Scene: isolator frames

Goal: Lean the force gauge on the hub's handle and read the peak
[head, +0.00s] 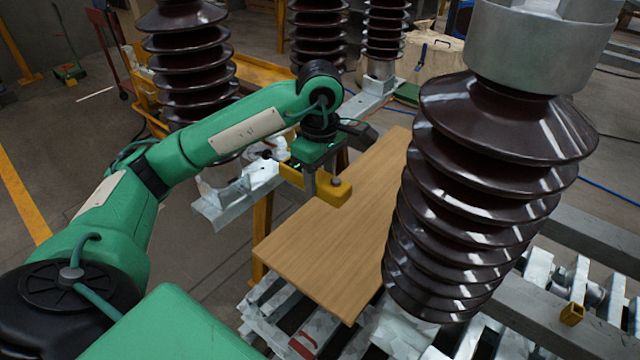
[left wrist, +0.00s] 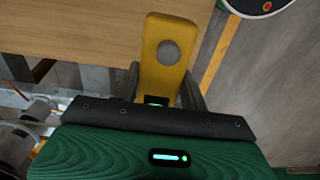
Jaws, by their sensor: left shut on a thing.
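My left gripper (head: 322,184) is shut on a yellow force gauge (head: 336,193) and holds it over the left edge of a wooden board. In the left wrist view the gauge (left wrist: 160,75) sits between the two dark fingers, with a round grey disc on its face. The lower part of the gauge is hidden by the gripper body. I cannot tell whether the gauge touches the board. I cannot pick out the hub or its handle in either view. My right gripper is not in view.
The wooden board (head: 325,262) lies on a metal frame. A large brown ribbed insulator (head: 490,190) stands at its right side, and another (head: 190,60) stands behind my arm. A dark disc with a light rim (left wrist: 262,4) is cut off at the wrist view's top.

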